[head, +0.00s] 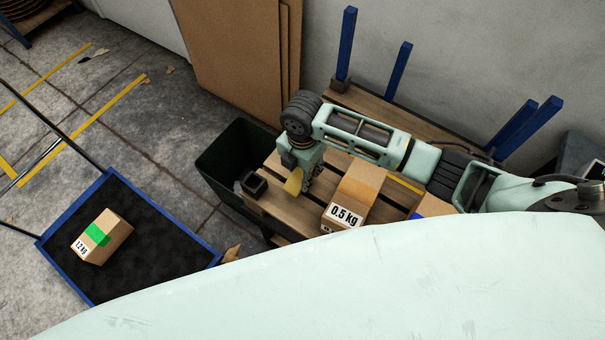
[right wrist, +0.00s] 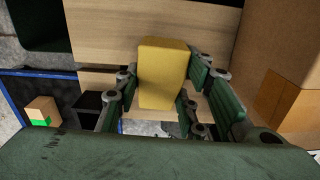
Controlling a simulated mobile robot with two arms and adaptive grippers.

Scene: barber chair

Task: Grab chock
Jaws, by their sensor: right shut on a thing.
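The chock is a yellow block (right wrist: 163,72), seen in the right wrist view between the fingers of my right gripper (right wrist: 160,90). The gripper is shut on it. In the head view the yellow chock (head: 294,181) shows just below my right gripper (head: 306,180), over the left part of the wooden pallet table (head: 290,213). I cannot tell whether the chock touches the slats. My left gripper is not in view.
A 0.5 kg box (head: 355,192) stands right of the gripper. A small black holder (head: 253,184) sits on the pallet's left edge, beside a dark green bin (head: 218,165). A blue-edged cart (head: 150,243) with a 1.2 kg box (head: 101,237) stands left. Blue posts (head: 346,45) rise behind.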

